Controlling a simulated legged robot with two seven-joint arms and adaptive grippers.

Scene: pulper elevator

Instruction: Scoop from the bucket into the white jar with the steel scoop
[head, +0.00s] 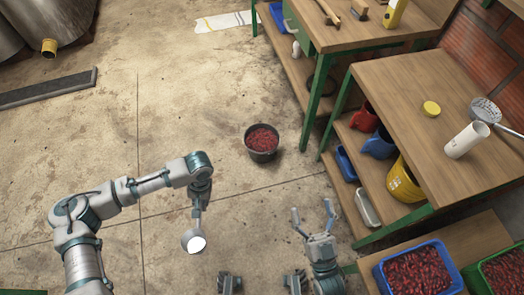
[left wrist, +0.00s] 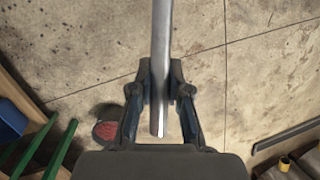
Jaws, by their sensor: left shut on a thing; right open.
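My left gripper (head: 200,192) is shut on the handle of the steel scoop (head: 194,240), which hangs down over the floor with its bowl lowest. The handle also shows between the fingers in the left wrist view (left wrist: 161,50). The dark bucket (head: 261,155), full of red cherries (head: 262,139), stands on the floor, right of and beyond the scoop. It is partly hidden by a finger in the left wrist view (left wrist: 106,131). The white jar (head: 466,139) is on the wooden bench at right; I cannot see inside it. My right gripper (head: 314,218) is open and empty, nearer than the bucket.
A yellow lid (head: 431,108) and a strainer (head: 485,110) are near the jar on the bench (head: 400,85). Shelves below hold a yellow bucket (head: 404,183) and red and blue containers. Blue (head: 387,280) and green crates of cherries are at lower right. Floor around the bucket is clear.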

